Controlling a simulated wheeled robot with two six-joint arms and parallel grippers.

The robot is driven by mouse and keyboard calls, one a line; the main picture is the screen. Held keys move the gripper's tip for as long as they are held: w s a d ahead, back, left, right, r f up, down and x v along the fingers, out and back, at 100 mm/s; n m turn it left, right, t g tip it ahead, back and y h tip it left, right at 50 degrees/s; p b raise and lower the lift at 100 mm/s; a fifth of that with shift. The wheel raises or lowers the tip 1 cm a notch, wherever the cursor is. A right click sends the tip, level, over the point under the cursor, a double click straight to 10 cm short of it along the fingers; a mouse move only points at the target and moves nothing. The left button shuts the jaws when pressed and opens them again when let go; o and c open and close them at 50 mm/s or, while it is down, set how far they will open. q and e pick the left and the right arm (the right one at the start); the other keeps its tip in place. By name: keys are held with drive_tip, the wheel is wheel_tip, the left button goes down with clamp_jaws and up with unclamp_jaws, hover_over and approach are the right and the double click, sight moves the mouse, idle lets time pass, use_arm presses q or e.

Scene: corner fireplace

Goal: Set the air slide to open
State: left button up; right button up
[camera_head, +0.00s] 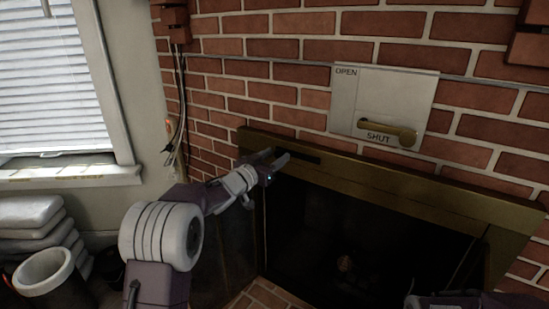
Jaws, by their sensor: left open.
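A long dark slot (312,158) is cut in the brass top bar of the fireplace surround; I cannot make out a slide knob or its position in it. My left gripper (279,155) is open and empty, its fingertips in front of the slot's left part and hiding some of it. Whether it touches the bar is unclear. Above right, a pale wall plate (392,93) reads OPEN at top left and SHUT at the bottom. Its brass handle (388,130) lies nearly level beside SHUT. A dark part of my right arm (462,301) shows at the bottom edge.
The dark firebox opening (350,235) lies below the brass surround (420,188). Brick wall surrounds it. At left are a window with blinds (50,90), stacked grey sacks (35,222) and a pale bucket (45,273). Cords (178,110) hang in the corner.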

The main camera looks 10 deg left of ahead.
use_arm(q)
clamp_jaws()
idle(1.3)
